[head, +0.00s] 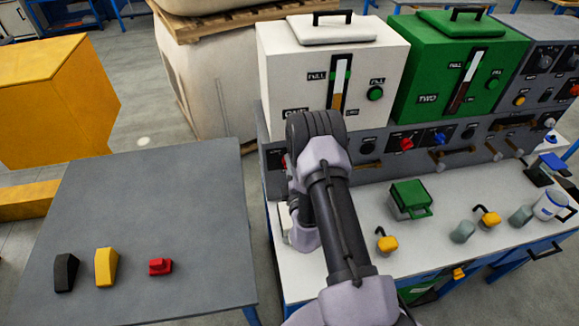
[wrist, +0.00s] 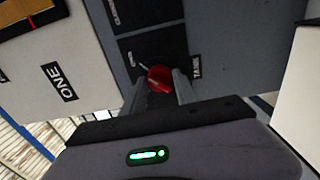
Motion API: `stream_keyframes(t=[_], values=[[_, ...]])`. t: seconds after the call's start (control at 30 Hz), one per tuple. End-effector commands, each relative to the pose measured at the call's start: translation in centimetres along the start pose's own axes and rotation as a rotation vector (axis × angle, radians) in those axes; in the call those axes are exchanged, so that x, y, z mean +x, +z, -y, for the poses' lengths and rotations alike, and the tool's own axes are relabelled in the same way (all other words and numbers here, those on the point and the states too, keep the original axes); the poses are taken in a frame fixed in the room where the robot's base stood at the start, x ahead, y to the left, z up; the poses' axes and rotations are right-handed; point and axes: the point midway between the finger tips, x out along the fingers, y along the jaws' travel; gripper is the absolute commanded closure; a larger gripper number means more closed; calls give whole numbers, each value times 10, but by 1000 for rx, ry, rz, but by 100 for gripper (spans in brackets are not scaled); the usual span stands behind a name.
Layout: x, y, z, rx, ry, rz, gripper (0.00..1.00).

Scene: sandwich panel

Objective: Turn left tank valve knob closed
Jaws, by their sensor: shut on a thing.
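The left tank valve knob is a round red knob (wrist: 160,76) on a dark panel plate below the white tank marked ONE (head: 283,75). In the wrist view, my gripper (wrist: 158,90) has one finger on each side of this knob and is shut on it. A thin light mark shows at the knob's upper left. A TANK label is on its right, and a smaller label on its left is too small to read. In the head view my arm hides the gripper and most of the knob; only a red sliver shows left of the arm.
A green tank (head: 425,75) marked TWO stands right of the white one. Another red knob (head: 406,143) and a blue knob (head: 439,137) are on the panel. A green box (head: 408,198) and yellow-handled items lie on the counter. The grey table (head: 150,200) holds three small blocks.

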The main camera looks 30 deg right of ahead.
Motion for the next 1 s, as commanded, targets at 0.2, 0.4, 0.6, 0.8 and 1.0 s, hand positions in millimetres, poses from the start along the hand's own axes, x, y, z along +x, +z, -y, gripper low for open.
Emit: stream_keyframes(t=[0.2,0.4,0.6,0.8,1.0], values=[[0,0,0,-68,2,0,100],[1,0,0,-214,3,1,100],[1,0,0,-402,4,1,100],[1,0,0,-593,4,2,100],[1,1,-1,-782,5,4,100]])
